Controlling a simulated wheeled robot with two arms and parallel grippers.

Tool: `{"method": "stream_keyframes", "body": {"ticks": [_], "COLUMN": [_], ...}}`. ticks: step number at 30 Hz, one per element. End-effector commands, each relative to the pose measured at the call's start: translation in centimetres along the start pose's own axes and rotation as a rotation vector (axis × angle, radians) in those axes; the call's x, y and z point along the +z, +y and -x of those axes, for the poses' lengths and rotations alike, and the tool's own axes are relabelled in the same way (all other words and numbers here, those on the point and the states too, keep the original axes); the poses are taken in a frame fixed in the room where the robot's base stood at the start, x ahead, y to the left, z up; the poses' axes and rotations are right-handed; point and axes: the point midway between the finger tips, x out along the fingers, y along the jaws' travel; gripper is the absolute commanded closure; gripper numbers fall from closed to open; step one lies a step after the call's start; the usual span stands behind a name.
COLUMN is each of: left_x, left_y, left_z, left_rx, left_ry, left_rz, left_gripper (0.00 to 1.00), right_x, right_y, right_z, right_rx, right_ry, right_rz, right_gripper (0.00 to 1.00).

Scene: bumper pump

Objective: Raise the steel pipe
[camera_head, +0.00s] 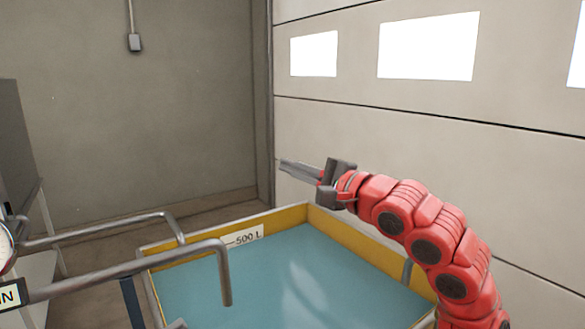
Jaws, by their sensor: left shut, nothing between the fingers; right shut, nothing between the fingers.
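Two bent grey steel pipes come in from the left and turn down at their right ends. The nearer steel pipe (130,268) reaches out over the blue water of a yellow-rimmed tank. The farther steel pipe (105,230) ends near the tank's rear left edge. I cannot tell which one the task means. My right gripper (300,170), on its red arm, is shut and empty above the tank's back rim, apart from both pipes. Only a small grey tip, seemingly my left gripper (178,324), shows at the bottom edge below the nearer pipe; the rest is out of frame.
The tank (345,234) has a "500 L" label (243,239) on its back left wall. A panelled wall with bright windows (428,46) rises behind it on the right. A grey cabinet (20,150) stands at the left. The air above the water is mostly free.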

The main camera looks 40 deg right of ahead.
Motion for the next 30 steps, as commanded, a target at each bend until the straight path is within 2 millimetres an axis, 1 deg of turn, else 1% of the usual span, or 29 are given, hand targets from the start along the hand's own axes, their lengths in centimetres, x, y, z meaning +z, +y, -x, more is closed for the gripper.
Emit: {"method": "stream_keyframes", "body": {"ticks": [15,23,30], "left_x": [0.0,0.0,0.0], "left_y": [0.0,0.0,0.0], "left_z": [0.0,0.0,0.0], "left_rx": [0.0,0.0,0.0], "left_ry": [0.0,0.0,0.0], "left_rz": [0.0,0.0,0.0], "left_gripper": [0.99,0.52,0.52], "right_x": [0.0,0.0,0.0], "right_y": [0.0,0.0,0.0], "right_z": [0.0,0.0,0.0], "right_rx": [0.0,0.0,0.0], "right_ry": [0.0,0.0,0.0], "right_rz": [0.0,0.0,0.0], "right_gripper": [1.0,1.0,1.0]}}
